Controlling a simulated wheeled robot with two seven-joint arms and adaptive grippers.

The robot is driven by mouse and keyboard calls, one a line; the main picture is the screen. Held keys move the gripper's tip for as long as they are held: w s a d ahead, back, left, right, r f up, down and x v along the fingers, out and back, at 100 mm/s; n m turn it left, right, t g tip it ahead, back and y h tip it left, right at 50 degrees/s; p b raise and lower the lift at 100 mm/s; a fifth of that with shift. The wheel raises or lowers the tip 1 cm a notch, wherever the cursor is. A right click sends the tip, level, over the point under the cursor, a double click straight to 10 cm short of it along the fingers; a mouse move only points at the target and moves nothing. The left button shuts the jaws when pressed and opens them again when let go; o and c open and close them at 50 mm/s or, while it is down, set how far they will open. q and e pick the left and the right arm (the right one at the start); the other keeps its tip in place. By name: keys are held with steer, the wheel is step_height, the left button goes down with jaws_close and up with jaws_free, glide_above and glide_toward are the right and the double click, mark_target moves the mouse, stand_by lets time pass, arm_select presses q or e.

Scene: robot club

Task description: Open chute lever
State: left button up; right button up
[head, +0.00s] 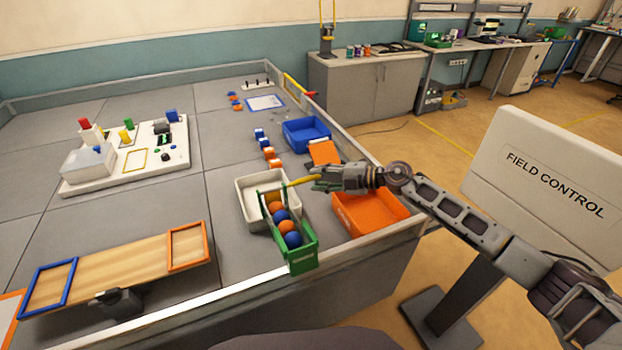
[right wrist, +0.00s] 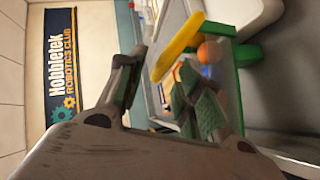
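The green chute (head: 299,254) stands at the front edge of the field and holds a row of orange and blue balls (head: 281,215). Its yellow lever (head: 303,181) sticks out to the right at the chute's far end. My right gripper (head: 318,181) is at the lever's outer end in the head view. In the right wrist view, the gripper (right wrist: 160,72) has its two fingers apart, and the tip of the yellow lever (right wrist: 178,48) shows in the gap between them. I cannot tell whether a finger touches it. My left gripper is not in view.
A white bin (head: 254,186) stands beside the chute. An orange bin (head: 344,219) lies under my right forearm, and a blue bin (head: 306,143) is farther back. The field's wall (head: 392,237) runs along the right. A field control panel (head: 540,165) stands right of my arm.

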mark_target(315, 177)
steer(key=shift+x, duration=1.7)
steer(key=shift+c, duration=0.2)
jaws_close()
